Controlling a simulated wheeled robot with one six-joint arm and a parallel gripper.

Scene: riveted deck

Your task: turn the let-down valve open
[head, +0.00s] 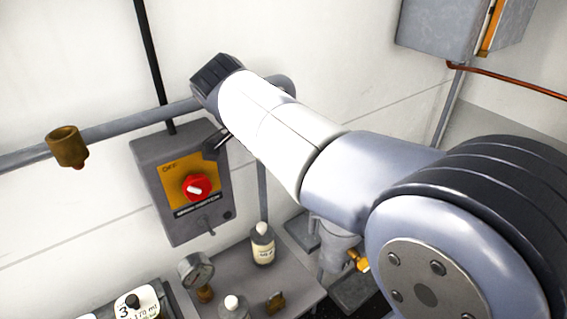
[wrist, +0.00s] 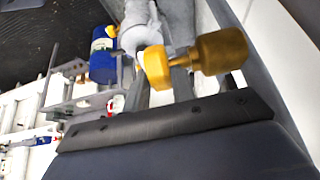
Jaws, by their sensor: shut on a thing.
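In the wrist view a yellow handle (wrist: 156,67) sits in front of a pale round fitting, with a brass cylinder (wrist: 222,50) joined to its right side. I take this handle to be the let-down valve's. My gripper (wrist: 160,84) reaches to it with grey fingers and is shut on it. The handle partly hides the fingertips. In the head view my forearm hides most of my gripper. A small yellow-orange part (head: 359,261) shows beside a grey vessel (head: 334,240) below my arm; I cannot tell if it is the same handle.
A grey switch box (head: 180,222) with a red knob (head: 197,187) is on the wall, left of my forearm. A brass cup (head: 67,147) is at the wall pipe. A blue container (wrist: 103,62) is left of the handle.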

